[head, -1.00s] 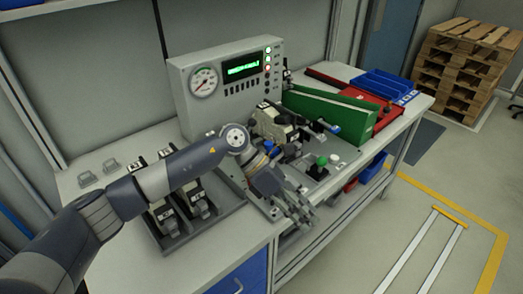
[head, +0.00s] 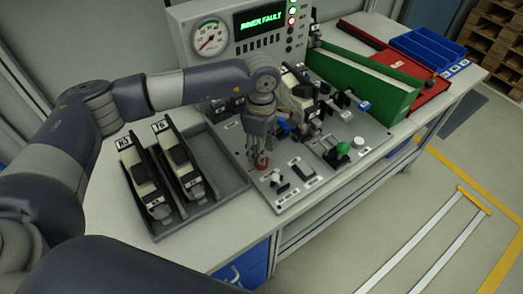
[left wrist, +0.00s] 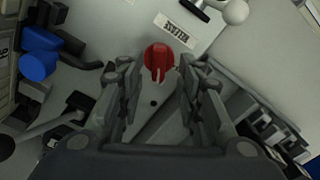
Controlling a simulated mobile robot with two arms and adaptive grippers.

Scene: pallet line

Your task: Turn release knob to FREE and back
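The red release knob (head: 261,163) is on the left part of the grey fixture plate (head: 322,172), partly hidden by my left gripper in the head view. In the left wrist view the red knob (left wrist: 158,58) has a pointer ridge facing the bottom of the picture, beside a label reading RELEASE (left wrist: 174,30). My left gripper (head: 259,152) points down over the knob. Its fingers (left wrist: 160,78) are apart, one on each side of the knob, with visible gaps. I cannot tell its height above the plate. My right gripper is not in view.
A panel with a gauge and a green display ending in FAULT (head: 259,19) stands behind. A tray (head: 237,180) with two black-and-white units lies left of the plate.

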